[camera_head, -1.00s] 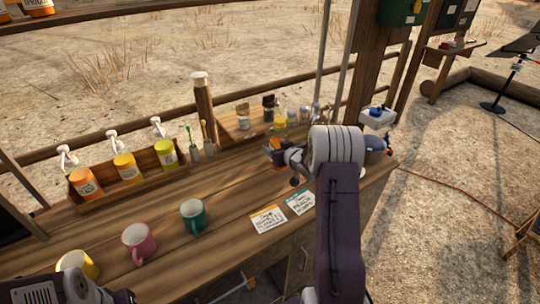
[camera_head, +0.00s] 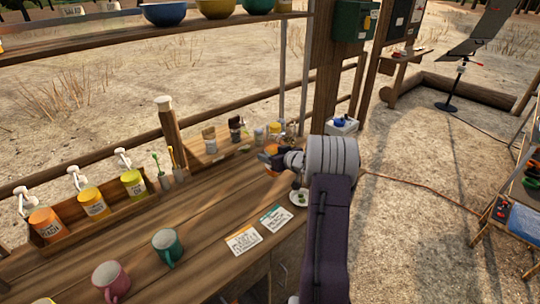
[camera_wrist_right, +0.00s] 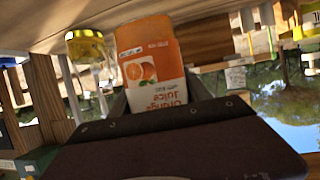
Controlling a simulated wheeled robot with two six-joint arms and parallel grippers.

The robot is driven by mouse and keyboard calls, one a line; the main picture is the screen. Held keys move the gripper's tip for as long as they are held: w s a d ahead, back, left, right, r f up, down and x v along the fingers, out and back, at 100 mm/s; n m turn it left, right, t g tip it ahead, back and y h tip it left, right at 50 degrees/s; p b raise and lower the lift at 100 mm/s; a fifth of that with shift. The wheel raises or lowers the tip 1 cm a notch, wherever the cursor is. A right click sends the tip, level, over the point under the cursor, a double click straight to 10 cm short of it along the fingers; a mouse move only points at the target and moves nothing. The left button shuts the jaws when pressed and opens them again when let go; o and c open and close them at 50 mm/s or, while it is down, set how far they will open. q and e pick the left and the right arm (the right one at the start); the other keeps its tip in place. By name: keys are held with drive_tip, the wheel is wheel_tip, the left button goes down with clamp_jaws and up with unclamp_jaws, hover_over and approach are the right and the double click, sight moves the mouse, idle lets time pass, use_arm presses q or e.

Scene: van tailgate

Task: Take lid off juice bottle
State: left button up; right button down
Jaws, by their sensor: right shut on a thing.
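The orange juice bottle (camera_wrist_right: 150,65) fills the middle of the right wrist view, upside down in the picture, with an orange-and-white label. My right gripper (camera_wrist_right: 155,97) is shut on it, with dark fingers on both sides. In the head view my right gripper (camera_head: 271,158) is over the right part of the wooden counter, and a small orange part of the bottle (camera_head: 272,149) shows beside it. My arm and wrist hide most of the bottle there. I cannot make out its lid in either view. My left gripper is not in view.
On the counter (camera_head: 190,215) stand a pink mug (camera_head: 111,281), a green mug (camera_head: 168,246) and a wooden box (camera_head: 70,234) of pump bottles. Two cards (camera_head: 243,240) lie near the front edge. A small plate (camera_head: 298,197) lies beside my right wrist. Small jars stand behind.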

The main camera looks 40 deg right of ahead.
drive_tip(key=shift+r+p, duration=0.3)
drive_tip(key=shift+f, duration=0.1)
drive_tip(key=s+a+r+n+g+y, duration=0.1)
drive_tip(key=s+a+n+y, duration=0.1)
drive_tip(key=a, duration=1.2)
drive_tip(key=s+a+r+n+y, duration=0.2)
drive_tip(key=s+a+n+y, duration=0.1)
drive_tip(key=a, duration=1.2)
drive_tip(key=s+a+r+n+g+y, duration=0.1)
drive_tip(key=s+a+n+y, duration=0.2)
drive_tip(key=a, duration=1.1)
drive_tip(key=shift+s+a+r+g+y, duration=0.15)
drive_tip(key=shift+s+r+g+y, duration=0.25)
drive_tip(key=shift+s, duration=0.75)
drive_tip(key=shift+f, duration=0.2)
